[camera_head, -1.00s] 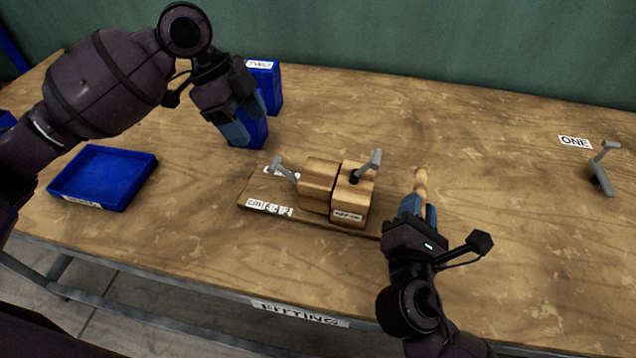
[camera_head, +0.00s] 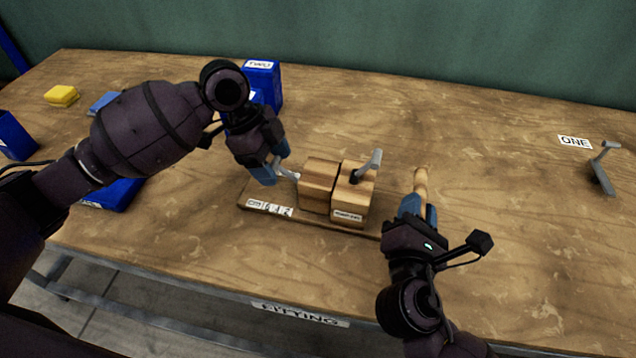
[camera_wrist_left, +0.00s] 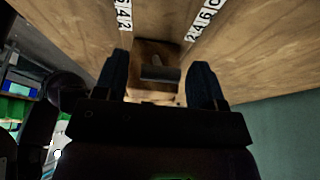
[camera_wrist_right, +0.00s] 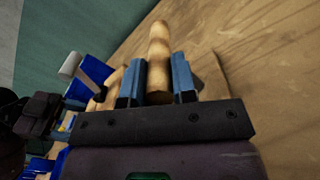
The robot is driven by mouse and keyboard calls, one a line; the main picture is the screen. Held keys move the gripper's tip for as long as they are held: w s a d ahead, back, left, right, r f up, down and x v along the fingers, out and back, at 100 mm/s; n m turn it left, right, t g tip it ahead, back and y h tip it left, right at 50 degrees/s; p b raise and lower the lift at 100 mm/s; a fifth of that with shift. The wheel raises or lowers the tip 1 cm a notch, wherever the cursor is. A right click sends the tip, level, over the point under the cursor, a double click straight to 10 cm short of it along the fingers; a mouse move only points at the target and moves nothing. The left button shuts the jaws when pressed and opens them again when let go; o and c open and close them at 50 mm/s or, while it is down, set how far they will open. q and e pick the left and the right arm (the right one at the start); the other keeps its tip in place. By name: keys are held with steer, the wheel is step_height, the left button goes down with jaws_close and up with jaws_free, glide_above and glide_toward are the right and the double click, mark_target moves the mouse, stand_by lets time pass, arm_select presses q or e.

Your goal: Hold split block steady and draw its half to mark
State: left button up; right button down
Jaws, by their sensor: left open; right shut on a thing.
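The split block stands on a wooden base board (camera_head: 262,205) with number labels. Its left half (camera_head: 318,186) and right half (camera_head: 350,198) sit side by side with a narrow dark gap. A grey crank handle (camera_head: 371,163) rises from the right half. Another grey handle (camera_head: 289,174) sticks out at the left half's left side. My left gripper (camera_head: 273,165) is open at that left handle; in the left wrist view the handle (camera_wrist_left: 160,74) lies between the parted fingers. My right gripper (camera_head: 416,207) is shut on a round wooden grip (camera_head: 421,183), which also shows in the right wrist view (camera_wrist_right: 158,52).
A blue bin labelled TWO (camera_head: 264,80) stands behind my left gripper. A blue tray (camera_head: 118,195) lies partly hidden under my left arm. A yellow block (camera_head: 62,96) is far left. A grey lever (camera_head: 602,168) beside the ONE label (camera_head: 574,142) is at right. The right tabletop is largely clear.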

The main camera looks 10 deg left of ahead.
arm_select(q)
steer(key=shift+x, duration=1.3)
steer(key=c, duration=1)
